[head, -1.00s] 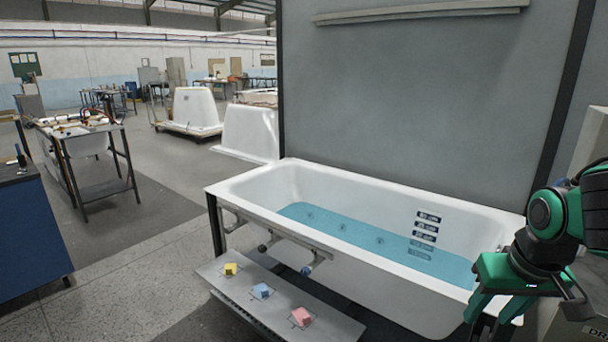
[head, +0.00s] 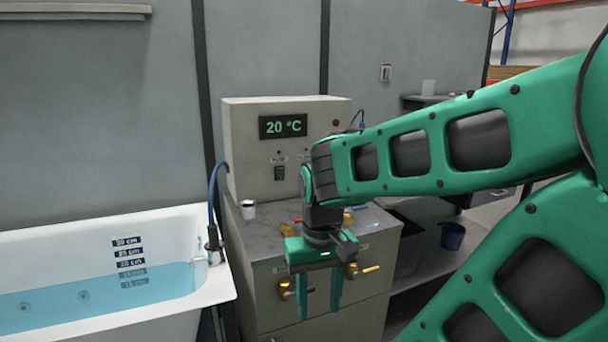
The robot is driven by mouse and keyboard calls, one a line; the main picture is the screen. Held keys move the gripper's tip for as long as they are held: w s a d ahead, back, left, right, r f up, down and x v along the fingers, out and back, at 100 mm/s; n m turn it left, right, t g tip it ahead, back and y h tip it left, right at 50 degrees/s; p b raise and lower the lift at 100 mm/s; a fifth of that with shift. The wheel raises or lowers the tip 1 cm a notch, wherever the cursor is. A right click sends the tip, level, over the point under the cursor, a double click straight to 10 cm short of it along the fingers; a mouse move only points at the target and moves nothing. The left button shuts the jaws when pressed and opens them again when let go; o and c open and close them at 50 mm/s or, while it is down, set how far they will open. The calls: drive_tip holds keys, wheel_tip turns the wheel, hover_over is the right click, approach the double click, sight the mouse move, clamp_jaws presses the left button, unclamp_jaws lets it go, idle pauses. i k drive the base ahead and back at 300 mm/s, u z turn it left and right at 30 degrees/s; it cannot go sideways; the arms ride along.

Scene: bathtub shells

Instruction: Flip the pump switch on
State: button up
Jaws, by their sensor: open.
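A grey control box (head: 240,140) stands on a cabinet to the right of the tub in the head view. Its display (head: 283,126) reads 20 °C. A dark rocker switch (head: 279,173) sits on its front below the display, with small labels above it that are too small to read. I cannot tell from the picture whether it is the pump switch or which way it is set. My gripper (head: 320,308) is open and empty, pointing down in front of the cabinet. It is below the box and apart from the switch. My arm covers the box's lower right.
The white bathtub (head: 120,235) with blue water is at left, with a blue hose (head: 214,185) at its end. A white cup (head: 248,210) stands on the cabinet top (head: 262,232). Brass valves with yellow handles (head: 365,270) are on the cabinet front. A wall switch (head: 385,72) is behind.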

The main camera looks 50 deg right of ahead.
sight(279, 171)
drive_tip(key=z, duration=1.05)
drive_tip(key=k, duration=1.25)
drive_tip(key=u, duration=0.75)
drive_tip(key=i, duration=2.2)
drive_tip(key=z, duration=0.4)
